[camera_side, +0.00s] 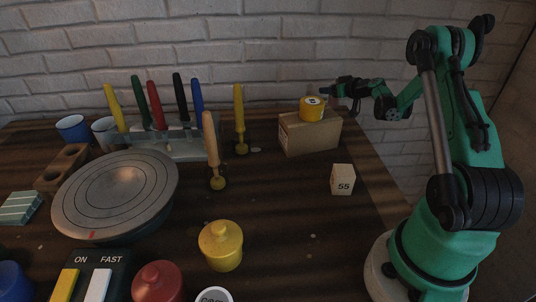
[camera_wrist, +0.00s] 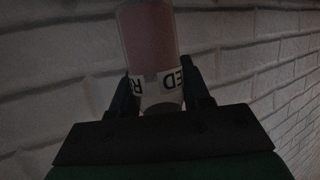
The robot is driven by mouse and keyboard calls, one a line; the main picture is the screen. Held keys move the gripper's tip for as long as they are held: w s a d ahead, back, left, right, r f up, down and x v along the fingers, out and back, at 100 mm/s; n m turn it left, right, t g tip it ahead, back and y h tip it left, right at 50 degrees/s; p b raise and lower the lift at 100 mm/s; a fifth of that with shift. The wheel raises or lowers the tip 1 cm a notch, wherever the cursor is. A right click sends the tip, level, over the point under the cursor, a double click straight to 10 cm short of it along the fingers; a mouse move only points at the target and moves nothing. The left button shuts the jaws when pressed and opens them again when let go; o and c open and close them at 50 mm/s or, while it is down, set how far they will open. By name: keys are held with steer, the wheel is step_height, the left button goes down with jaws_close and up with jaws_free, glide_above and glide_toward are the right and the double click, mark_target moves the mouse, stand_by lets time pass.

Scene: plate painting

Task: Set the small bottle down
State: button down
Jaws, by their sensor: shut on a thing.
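In the wrist view, the small bottle (camera_wrist: 150,40) has a dull pink-red body and a white label with dark letters, seen upside down, that seem to read RED. My gripper (camera_wrist: 160,92) is shut on it, with one dark finger on each side of the label end. In the side view, my gripper (camera_side: 334,91) is in the air just right of and above a yellow round container that stands on a cardboard-brown box. The bottle cannot be made out clearly in the side view.
The yellow container (camera_side: 312,109) is on the brown box (camera_side: 309,135). A yellow-handled tool (camera_side: 239,120) stands left of the box. The grey turntable (camera_side: 117,192) and tool rack (camera_side: 173,147) are left. Bare table lies around the block.

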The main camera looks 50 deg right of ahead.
mark_target(331, 99)
steer(key=shift+f, duration=1.7)
steer(key=shift+c, duration=2.1)
jaws_free()
steer(key=shift+f, duration=0.1)
steer(key=shift+s+r, duration=0.2)
steer(key=v, duration=1.1)
steer(key=shift+s+a+r, duration=0.1)
steer(key=shift+s, duration=0.2)
